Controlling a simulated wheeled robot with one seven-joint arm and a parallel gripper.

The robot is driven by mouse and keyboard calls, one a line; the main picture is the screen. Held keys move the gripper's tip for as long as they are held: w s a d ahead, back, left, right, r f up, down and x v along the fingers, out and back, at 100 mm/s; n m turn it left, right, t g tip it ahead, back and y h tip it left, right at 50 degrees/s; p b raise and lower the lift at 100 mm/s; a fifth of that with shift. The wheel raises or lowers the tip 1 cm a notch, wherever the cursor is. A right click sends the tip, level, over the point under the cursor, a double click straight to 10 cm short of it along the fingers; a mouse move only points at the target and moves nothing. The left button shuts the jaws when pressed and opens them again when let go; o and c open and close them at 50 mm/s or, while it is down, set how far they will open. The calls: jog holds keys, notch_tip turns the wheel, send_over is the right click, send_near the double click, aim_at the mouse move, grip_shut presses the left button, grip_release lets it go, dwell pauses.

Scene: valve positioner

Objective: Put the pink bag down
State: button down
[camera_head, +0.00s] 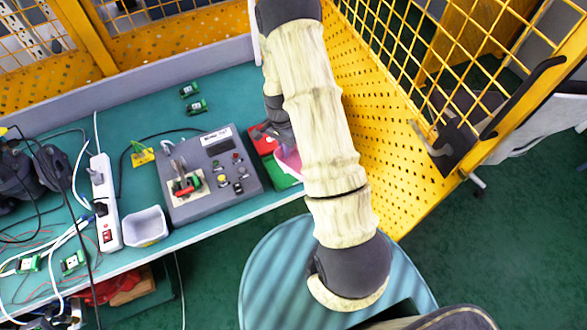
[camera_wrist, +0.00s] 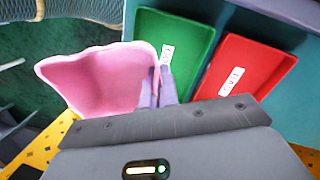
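The pink bag (camera_wrist: 95,80) hangs at the left of my gripper (camera_wrist: 158,85) in the wrist view. Its right edge is pinched between the two fingers, which look shut on it. The bag is above the table's front edge, over or beside the green tray (camera_wrist: 178,38); I cannot tell its height. In the head view only a small part of the pink bag (camera_head: 289,158) shows beside my arm. My gripper is mostly hidden there behind my arm. The red tray (camera_wrist: 246,65) lies right of the green one in the wrist view. Both trays carry white labels.
A grey control box (camera_head: 209,175) stands on the teal table (camera_head: 240,95), left of the trays. A white bin (camera_head: 146,227) and a power strip (camera_head: 104,205) are farther left. A yellow perforated panel (camera_head: 385,130) with mesh stands close on the right.

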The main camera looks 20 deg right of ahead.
jog(key=d+m, duration=0.1)
jog(key=m, duration=0.2)
jog(key=d+m+y+b, duration=0.1)
jog(key=m, duration=0.2)
jog(key=d+m+t, duration=0.1)
jog(key=m, duration=0.3)
jog(key=shift+s+d+r+b, duration=0.15)
jog(key=shift+s+d+b, duration=0.1)
jog(key=shift+s+b, duration=0.15)
jog(key=d+m, duration=0.1)
jog(key=m, duration=0.3)
jog(key=d+r+m+t+b, duration=0.1)
jog(key=d+m, duration=0.1)
jog(key=m, duration=0.3)
jog(key=d+m+t, duration=0.1)
jog(key=d+m, duration=0.1)
jog(key=m, duration=0.2)
jog(key=shift+w+r+b, duration=0.2)
jog(key=shift+w+b, duration=0.1)
jog(key=shift+b, duration=0.05)
jog(key=shift+f, duration=3.15)
jog(key=shift+f, duration=0.1)
jog(key=shift+f+b, duration=0.3)
jog(key=shift+f, duration=1.45)
